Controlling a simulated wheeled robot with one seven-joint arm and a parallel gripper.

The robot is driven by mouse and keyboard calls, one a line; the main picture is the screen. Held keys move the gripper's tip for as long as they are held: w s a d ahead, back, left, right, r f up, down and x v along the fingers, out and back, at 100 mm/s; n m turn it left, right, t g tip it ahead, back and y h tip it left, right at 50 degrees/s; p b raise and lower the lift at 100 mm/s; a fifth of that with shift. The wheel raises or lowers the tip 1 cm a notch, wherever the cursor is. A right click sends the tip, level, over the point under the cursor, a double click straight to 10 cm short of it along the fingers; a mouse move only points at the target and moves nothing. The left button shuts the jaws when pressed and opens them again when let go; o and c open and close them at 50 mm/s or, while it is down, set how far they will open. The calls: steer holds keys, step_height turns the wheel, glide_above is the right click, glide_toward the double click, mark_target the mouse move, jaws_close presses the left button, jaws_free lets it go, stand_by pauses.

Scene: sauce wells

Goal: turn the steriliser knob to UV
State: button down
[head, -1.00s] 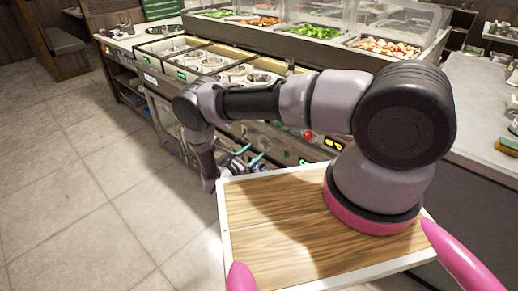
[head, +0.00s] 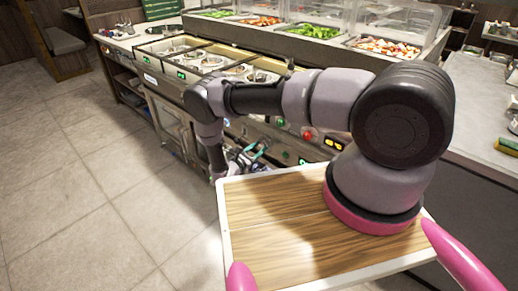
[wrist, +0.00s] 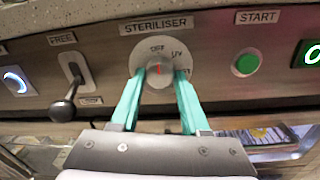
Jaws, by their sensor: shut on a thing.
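The steriliser knob (wrist: 159,70) is on a round pale dial (wrist: 161,50) under the STERILISER label, in the middle of the wrist view. OFF is printed at the dial's top and UV at its upper right. Another mark at the right is partly covered by a finger. The knob's red line stands about upright, toward OFF. My gripper (wrist: 159,78) has one teal finger on each side of the knob and is shut on it. In the head view my gripper (head: 254,152) is low at the counter front; the knob cannot be made out there.
A lever (wrist: 71,88) marked FREE and a blue-ringed button (wrist: 16,80) are left of the dial. A green START button (wrist: 247,62) and a lit green display (wrist: 309,54) are to its right. Sauce wells (head: 213,62) are in the counter top above.

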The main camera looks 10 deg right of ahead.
steer(key=m, duration=0.4)
steer(key=shift+a+m, duration=0.1)
steer(key=shift+m, duration=2.9)
steer(key=shift+c, duration=2)
jaws_free()
steer(key=v, duration=1)
steer(key=shift+a+f, duration=0.25)
steer(key=shift+a, duration=0.1)
